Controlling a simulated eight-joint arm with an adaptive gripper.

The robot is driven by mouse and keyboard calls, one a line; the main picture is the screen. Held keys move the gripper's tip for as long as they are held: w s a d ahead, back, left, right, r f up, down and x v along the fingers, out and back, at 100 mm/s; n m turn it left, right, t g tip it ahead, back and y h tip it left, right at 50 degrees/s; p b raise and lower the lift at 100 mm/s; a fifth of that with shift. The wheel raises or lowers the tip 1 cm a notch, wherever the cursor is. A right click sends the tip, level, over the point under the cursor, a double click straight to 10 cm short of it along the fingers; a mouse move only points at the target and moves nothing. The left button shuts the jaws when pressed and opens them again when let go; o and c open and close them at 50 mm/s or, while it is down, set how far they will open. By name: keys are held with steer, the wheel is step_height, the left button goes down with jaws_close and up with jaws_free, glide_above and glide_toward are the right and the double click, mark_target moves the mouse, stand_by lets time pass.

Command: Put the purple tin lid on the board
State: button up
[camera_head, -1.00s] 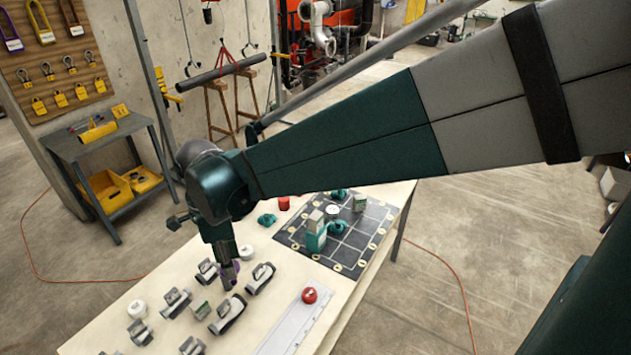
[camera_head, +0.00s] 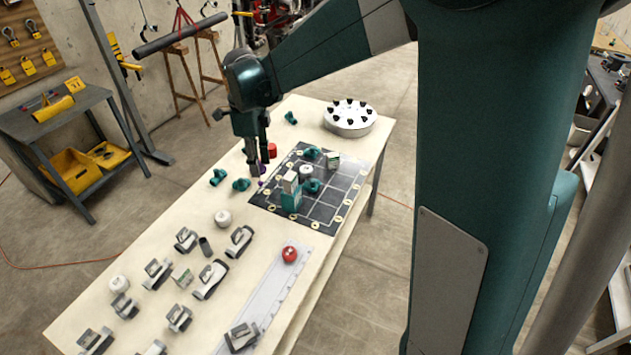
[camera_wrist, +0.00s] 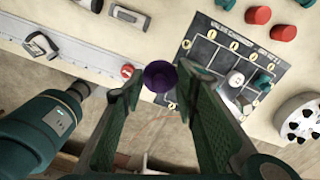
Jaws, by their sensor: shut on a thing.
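The purple tin lid (camera_wrist: 160,76) is between the fingertips of my gripper (camera_wrist: 160,88) in the wrist view. My gripper is shut on it. In the head view my gripper (camera_head: 259,172) points down at the left edge of the board, and only a little purple (camera_head: 262,169) shows at its fingers. The board (camera_head: 322,211) is dark with a pale grid and round tags along its edges. It also shows in the wrist view (camera_wrist: 203,52), beyond the lid and to its right. The height of the lid above the table is hard to tell.
On the board stand a teal-and-white box (camera_head: 291,198), teal fittings (camera_head: 312,187) and a white round piece (camera_head: 306,170). A red cylinder (camera_head: 272,150) stands behind my gripper. A white round holder (camera_head: 350,118) is at the back. Several grey clamps (camera_head: 210,278) fill the front.

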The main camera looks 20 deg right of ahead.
steer(key=w+d+f+m, duration=0.1)
steer(key=w+d+m, duration=0.4)
steer(key=d, duration=1.1)
steer(key=w+d+m, duration=0.2)
steer(key=w+d, duration=0.5)
steer(key=d, duration=0.9)
step_height(320, 180, down, 12)
steer(key=shift+w+a+r, duration=0.15)
steer(key=shift+r, duration=0.1)
steer(key=shift+f, duration=0.1)
steer(key=shift+f, duration=3)
steer(key=shift+f, duration=1.85)
steer(key=shift+f, duration=0.2)
